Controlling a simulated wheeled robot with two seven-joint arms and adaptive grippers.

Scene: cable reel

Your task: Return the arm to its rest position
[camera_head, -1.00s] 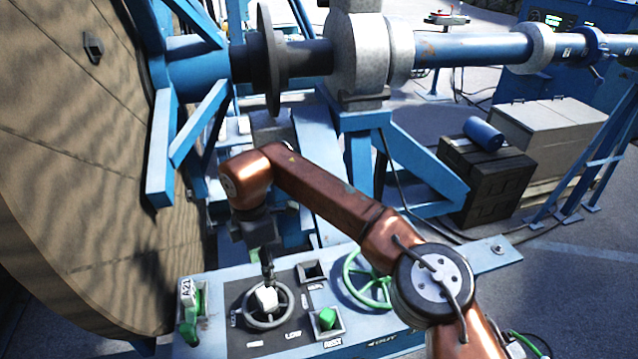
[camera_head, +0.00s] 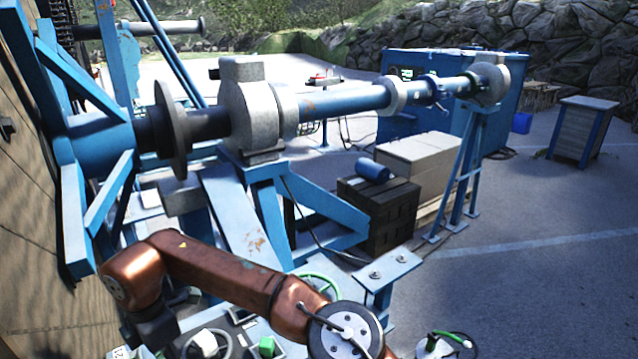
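My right arm (camera_head: 215,275), orange-brown, reaches in from the bottom over the control panel (camera_head: 235,345) and bends down at the left. Its dark gripper (camera_head: 158,330) hangs at the lower left, above or beside the panel's left part. Its fingertips do not show clearly, so I cannot tell whether they are open, shut or touching anything. A grey handwheel with a white hub (camera_head: 204,344) lies just right of the gripper. A green knob (camera_head: 267,346) and a green handwheel (camera_head: 318,284), partly hidden by the arm, are further right. My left gripper is out of view.
A large wooden reel (camera_head: 30,230) stands at the left. A blue shaft (camera_head: 345,102) runs from it on a blue frame (camera_head: 262,190). Dark crates (camera_head: 385,215) with a blue cylinder (camera_head: 372,170) stand behind.

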